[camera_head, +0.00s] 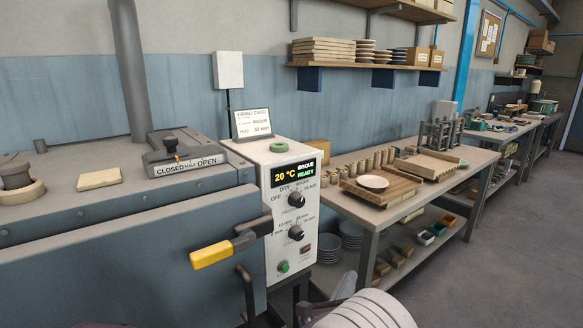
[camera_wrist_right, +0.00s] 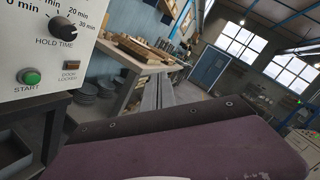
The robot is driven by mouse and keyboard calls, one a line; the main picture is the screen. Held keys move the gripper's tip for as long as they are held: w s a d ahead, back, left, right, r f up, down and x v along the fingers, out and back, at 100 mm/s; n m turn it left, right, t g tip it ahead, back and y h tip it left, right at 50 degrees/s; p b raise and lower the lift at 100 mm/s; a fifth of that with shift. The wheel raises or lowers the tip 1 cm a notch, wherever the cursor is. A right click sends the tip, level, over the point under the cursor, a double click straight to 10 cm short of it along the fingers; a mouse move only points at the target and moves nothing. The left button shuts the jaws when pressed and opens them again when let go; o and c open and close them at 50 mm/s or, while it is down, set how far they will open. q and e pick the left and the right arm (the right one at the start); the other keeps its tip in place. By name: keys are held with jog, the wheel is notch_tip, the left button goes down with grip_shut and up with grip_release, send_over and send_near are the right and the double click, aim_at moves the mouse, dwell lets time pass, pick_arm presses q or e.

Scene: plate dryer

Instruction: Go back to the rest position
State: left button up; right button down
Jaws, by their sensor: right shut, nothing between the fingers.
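My right gripper (camera_wrist_right: 158,92) shows in the right wrist view as two thin grey fingers close together, shut and empty. In the head view the right gripper (camera_head: 342,287) is low in the picture, partly hidden behind my pale rounded arm link, in front of the table and right of the control box. It appears clear of the control box (camera_head: 290,210). My left gripper is not in view.
The kiln (camera_head: 130,250) with a yellow-tipped handle (camera_head: 210,254) fills the left. The control box has knobs and a green start button (camera_wrist_right: 30,76). A workbench (camera_head: 372,217) holds a plate (camera_head: 373,183) on a wooden board. Open floor (camera_head: 500,260) lies at right.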

jog(key=s+d+r+m+g+h+p, duration=0.35)
jog(key=d+r+m+g+p, duration=0.2)
jog(key=d+r, duration=0.4)
jog(key=s+d+m+g+p, duration=0.7)
jog(key=s+d+m+g, duration=0.2)
jog(key=s+d, duration=0.25)
jog(key=s+a+f+m+g+y+p, duration=0.1)
jog(key=s+a+m+g+y+p, duration=0.15)
jog(key=s+m, duration=0.35)
jog(key=s+a+f+m+g+y+p, duration=0.1)
jog(key=s+f+m+g+y+p, duration=0.15)
jog(key=s+m+y, duration=0.2)
jog(key=w+a+f+m+t+y, duration=0.2)
jog(key=a+m+y, duration=0.1)
jog(key=a+m, duration=0.3)
jog(key=w+a+f+m+t+y, duration=0.1)
jog(key=w+a+m+t+y, duration=0.1)
jog(key=a+m, duration=0.5)
jog(key=shift+w+f+m+y, duration=0.3)
jog(key=shift+f+y, duration=0.05)
jog(key=shift+y, duration=0.3)
